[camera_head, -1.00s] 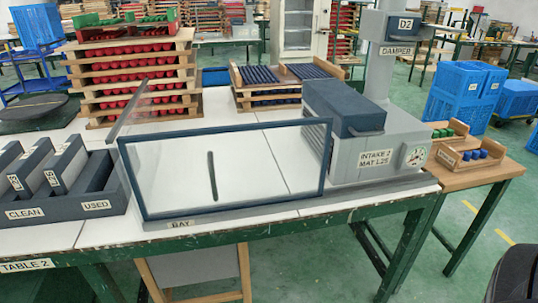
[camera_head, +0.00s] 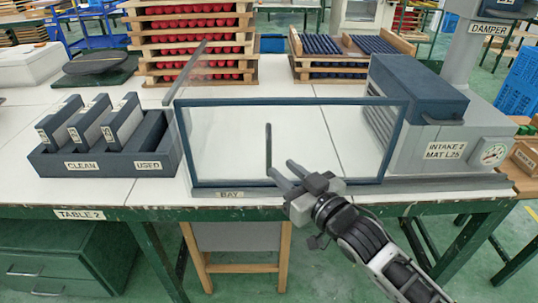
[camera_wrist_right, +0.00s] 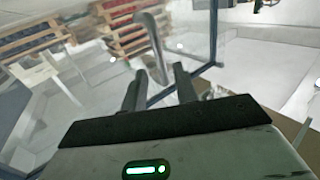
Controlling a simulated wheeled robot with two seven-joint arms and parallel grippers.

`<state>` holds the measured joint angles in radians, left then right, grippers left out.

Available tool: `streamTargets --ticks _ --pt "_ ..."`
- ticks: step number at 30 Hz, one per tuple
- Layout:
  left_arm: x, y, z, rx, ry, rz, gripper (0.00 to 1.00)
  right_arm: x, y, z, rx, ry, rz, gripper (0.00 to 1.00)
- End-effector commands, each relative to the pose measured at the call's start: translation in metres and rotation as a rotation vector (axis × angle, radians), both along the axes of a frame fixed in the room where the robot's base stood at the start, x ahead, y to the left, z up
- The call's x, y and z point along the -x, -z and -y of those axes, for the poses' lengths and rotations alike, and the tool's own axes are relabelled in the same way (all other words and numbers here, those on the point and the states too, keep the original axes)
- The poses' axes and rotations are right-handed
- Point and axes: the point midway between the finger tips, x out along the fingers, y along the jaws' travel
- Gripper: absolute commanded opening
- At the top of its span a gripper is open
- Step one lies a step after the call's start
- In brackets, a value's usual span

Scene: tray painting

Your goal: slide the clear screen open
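The clear screen (camera_head: 335,140) is a see-through pane in a dark blue frame, standing upright along the front of the bay (camera_head: 230,194). A dark vertical bar handle (camera_head: 268,145) is on the pane. It also shows in the right wrist view, as a grey handle (camera_wrist_right: 153,45) just beyond the fingertips. My right gripper (camera_head: 279,165) is at the lower part of the handle, in front of the screen. Its two fingers (camera_wrist_right: 159,70) are apart, with nothing clearly held between them. Whether they touch the handle I cannot tell. My left gripper is not in view.
An intake unit (camera_head: 448,128) with a gauge stands right of the screen. A dark rack (camera_head: 57,164) marked CLEAN and USED stands to its left, close to the frame. Stacked wooden trays (camera_head: 160,68) with red pieces stand behind. The white tabletop (camera_head: 110,190) ends at a green front edge.

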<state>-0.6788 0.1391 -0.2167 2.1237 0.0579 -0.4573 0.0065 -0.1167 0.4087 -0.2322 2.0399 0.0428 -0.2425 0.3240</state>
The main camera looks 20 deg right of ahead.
Motion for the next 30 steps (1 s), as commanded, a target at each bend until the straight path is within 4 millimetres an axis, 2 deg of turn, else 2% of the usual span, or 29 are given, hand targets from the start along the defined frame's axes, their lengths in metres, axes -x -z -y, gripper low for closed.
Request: streamTargets --ticks 3,9,15,22,23,24,26,30 --pt "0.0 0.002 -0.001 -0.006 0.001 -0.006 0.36 -0.025 -0.001 -0.008 0.0 0.001 0.001 0.3" --pt "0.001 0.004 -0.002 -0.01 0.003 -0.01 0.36 -0.052 0.0 -0.017 0.0 0.0 -0.001 0.3" --pt "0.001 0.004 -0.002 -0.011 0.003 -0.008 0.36 -0.062 0.001 -0.02 0.002 0.0 -0.002 0.3" --pt "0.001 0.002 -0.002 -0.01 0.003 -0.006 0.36 -0.063 0.001 -0.02 0.001 0.0 -0.003 0.3" --pt "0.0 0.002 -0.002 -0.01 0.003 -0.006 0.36 -0.063 0.001 -0.02 0.001 0.0 -0.003 0.27" --pt "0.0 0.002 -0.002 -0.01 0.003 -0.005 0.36 -0.063 0.001 -0.02 0.001 0.0 -0.003 0.16" --pt "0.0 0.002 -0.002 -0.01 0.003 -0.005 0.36 -0.063 0.001 -0.02 0.001 0.0 -0.002 0.0" --pt "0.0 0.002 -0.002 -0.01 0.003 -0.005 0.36 -0.062 0.001 -0.02 0.001 0.0 -0.003 0.0"
